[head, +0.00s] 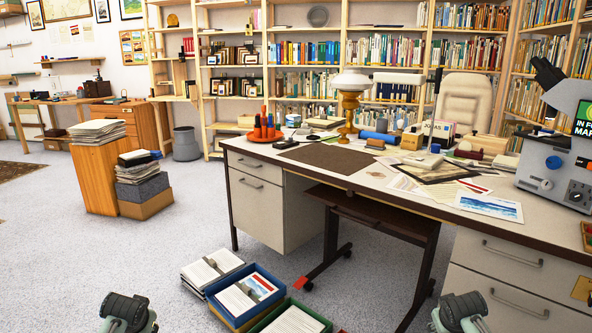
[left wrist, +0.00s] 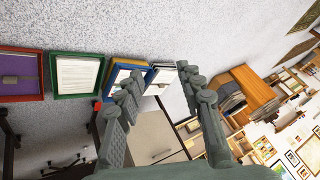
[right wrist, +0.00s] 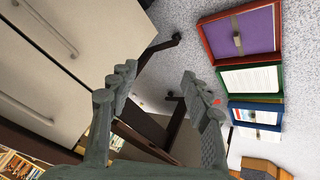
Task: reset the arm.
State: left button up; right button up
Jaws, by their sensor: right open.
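My left gripper (head: 128,313) shows at the bottom left of the head view, and my right gripper (head: 460,312) at the bottom right. In the left wrist view, the left gripper (left wrist: 158,86) has its two fingers apart with nothing between them. In the right wrist view, the right gripper (right wrist: 157,80) also has its fingers apart and is empty. Both appear to be in free air in front of the desk (head: 390,195), touching nothing that I can see. Most of both arms is outside the views.
On the floor stand a blue box (head: 243,293) with prints, a green box (head: 290,318), a red box with a purple inside (right wrist: 240,35) and a paper stack (head: 211,270). A microscope (head: 555,140) stands on the desk's right. The carpet at left (head: 60,250) is clear.

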pick_arm(q)
jog(key=s+d+f+g, duration=0.1)
jog(key=s+d+f, duration=0.2)
jog(key=s, duration=0.7)
jog(key=s+d+f+g+h, duration=0.1)
jog(key=s+d+f, duration=0.3)
jog(key=s, duration=0.7)
jog(key=s+d+f+g+h, duration=0.1)
jog(key=s+d+f, duration=0.2)
jog(key=s, duration=0.8)
notch_tip(320, 180, down, 2)
jog(key=shift+d+f+m, duration=0.2)
jog(key=shift+f+m, duration=0.05)
jog(key=shift+m, duration=0.15)
pick_arm(e)
jog(key=s+a+f+g, duration=0.1)
jog(key=s+a+f, duration=0.2)
jog(key=s, duration=0.7)
jog(key=s+a+f+g+y, duration=0.1)
jog(key=s+a+f, duration=0.3)
jog(key=s, duration=0.7)
jog(key=s+a+f+g+y, duration=0.1)
jog(key=s+a+f, duration=0.2)
jog(key=s, duration=0.8)
notch_tip(320, 180, down, 2)
jog(key=shift+a+f+n, duration=0.2)
jog(key=shift+n, duration=0.2)
jog(key=shift+s, duration=0.1)
